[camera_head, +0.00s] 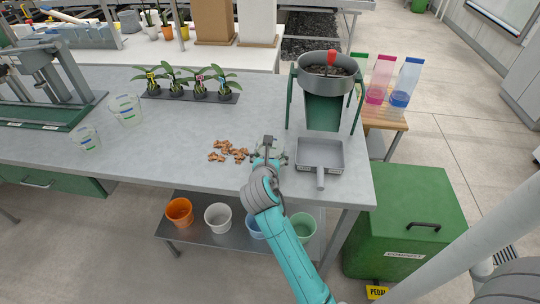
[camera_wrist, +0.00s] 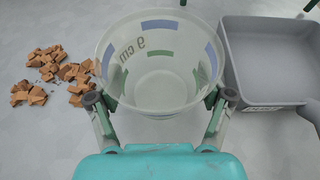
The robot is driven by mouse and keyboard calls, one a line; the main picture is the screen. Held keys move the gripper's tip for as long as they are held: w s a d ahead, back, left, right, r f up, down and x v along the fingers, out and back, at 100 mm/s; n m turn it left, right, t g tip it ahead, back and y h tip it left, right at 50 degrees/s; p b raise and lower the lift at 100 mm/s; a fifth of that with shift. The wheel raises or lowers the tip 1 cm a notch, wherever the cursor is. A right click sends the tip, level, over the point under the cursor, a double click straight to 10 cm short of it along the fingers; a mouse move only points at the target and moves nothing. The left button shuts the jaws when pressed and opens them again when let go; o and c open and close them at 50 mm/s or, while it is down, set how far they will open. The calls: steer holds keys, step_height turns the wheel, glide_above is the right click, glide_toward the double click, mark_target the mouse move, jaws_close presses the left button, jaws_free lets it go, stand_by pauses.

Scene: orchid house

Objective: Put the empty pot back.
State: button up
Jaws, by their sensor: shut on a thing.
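In the wrist view my gripper (camera_wrist: 160,105) is shut on a clear pot (camera_wrist: 162,60) marked "9 cm", with blue and green bands. The pot is upright and looks empty. The fingers grip its near side left and right. In the head view my gripper (camera_head: 268,158) is over the bench between the bark pieces and the grey scoop, and my arm partly hides the pot (camera_head: 270,150). I cannot tell whether the pot touches the bench. Two other clear pots with coloured bands stand on the left of the bench, one larger (camera_head: 126,109) and one smaller (camera_head: 86,138).
Bark pieces (camera_head: 230,152) lie just left of the held pot. A grey square scoop (camera_head: 320,153) lies just right. Behind stands a hopper (camera_head: 327,85) on green legs. Potted plants stand in a dark tray (camera_head: 190,96). Coloured pots, including an orange one (camera_head: 179,211), are on the lower shelf.

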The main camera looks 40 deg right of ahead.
steer(key=shift+f, duration=0.15)
steer(key=o, duration=1.1)
steer(key=v, duration=1.2)
steer(key=shift+s, duration=0.1)
